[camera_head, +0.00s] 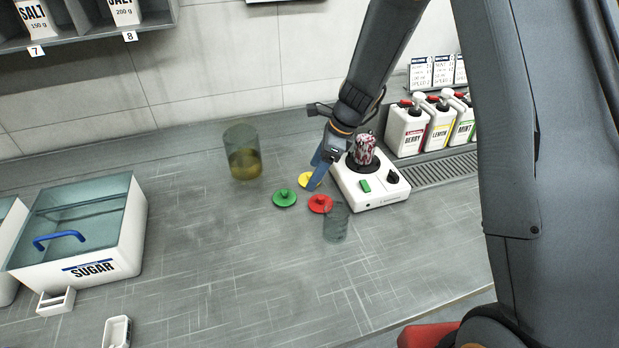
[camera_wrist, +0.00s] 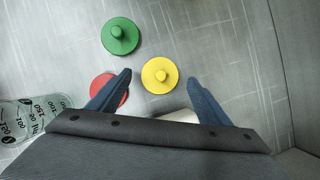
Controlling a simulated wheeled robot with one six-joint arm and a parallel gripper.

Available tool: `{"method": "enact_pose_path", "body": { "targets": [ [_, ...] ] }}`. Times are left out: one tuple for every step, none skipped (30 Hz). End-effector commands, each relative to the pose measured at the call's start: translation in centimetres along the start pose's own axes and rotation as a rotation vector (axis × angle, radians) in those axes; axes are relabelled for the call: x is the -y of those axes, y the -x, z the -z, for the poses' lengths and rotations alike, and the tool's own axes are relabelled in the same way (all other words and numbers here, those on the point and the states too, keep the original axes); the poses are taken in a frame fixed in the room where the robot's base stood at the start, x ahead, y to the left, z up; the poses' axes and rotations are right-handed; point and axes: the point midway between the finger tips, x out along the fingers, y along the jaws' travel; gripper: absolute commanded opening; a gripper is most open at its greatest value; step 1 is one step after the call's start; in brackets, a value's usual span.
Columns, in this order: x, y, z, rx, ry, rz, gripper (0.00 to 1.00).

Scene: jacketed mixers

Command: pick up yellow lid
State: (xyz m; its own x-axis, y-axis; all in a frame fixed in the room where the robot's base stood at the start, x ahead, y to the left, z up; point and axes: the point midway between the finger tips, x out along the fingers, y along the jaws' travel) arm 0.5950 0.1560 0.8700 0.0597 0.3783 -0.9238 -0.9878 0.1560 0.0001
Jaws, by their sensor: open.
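The yellow lid (camera_wrist: 160,75) lies flat on the counter, a round disc with a small knob on top. In the wrist view it sits between and just beyond the fingertips of my gripper (camera_wrist: 160,80). In the head view the yellow lid (camera_head: 308,181) is partly hidden behind my gripper (camera_head: 318,173), whose blue fingers point down beside it. My gripper is open and empty. The green lid (camera_head: 285,197) lies to the left of the yellow lid. The red lid (camera_head: 320,204) lies close in front, and one finger partly covers it in the wrist view.
A white mixer base (camera_head: 372,188) stands just right of my gripper. A clear measuring cup (camera_head: 336,222) stands by the red lid. A jar with yellowish liquid (camera_head: 244,160) stands to the left. A sugar bin (camera_head: 110,235) is at far left. The front counter is mostly free.

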Motion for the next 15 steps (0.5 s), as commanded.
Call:
{"method": "enact_pose_path", "body": {
  "targets": [
    [-0.08,-0.55,0.02,0.000,-0.002,-0.002,0.72],
    [-0.08,-0.79,0.04,-0.001,-0.001,-0.002,0.72],
    [-0.08,-1.06,0.06,-0.001,-0.001,-0.002,0.72],
    [-0.07,-1.20,0.06,-0.001,0.000,-0.002,0.72],
    [-0.05,-1.29,0.06,-0.001,0.000,-0.001,0.72],
    [-0.03,-1.35,0.06,0.000,0.000,-0.001,0.72],
    [-0.01,-1.37,0.05,0.000,0.000,0.000,0.72],
    [-0.01,-1.37,0.05,0.000,0.000,0.000,0.72],
    [0.00,-1.36,0.06,0.000,0.000,0.000,0.72],
    [0.00,-1.36,0.06,0.000,0.000,0.000,0.72],
    [0.00,-1.36,0.06,0.000,0.000,0.000,0.72],
    [-0.01,-1.36,0.06,0.000,0.000,0.000,0.70],
    [-0.01,-1.35,0.06,0.000,0.000,0.000,0.65],
    [-0.01,-1.35,0.06,0.000,0.000,0.000,0.60],
    [-0.01,-1.35,0.06,0.000,0.000,0.000,0.53]
  ]
}}
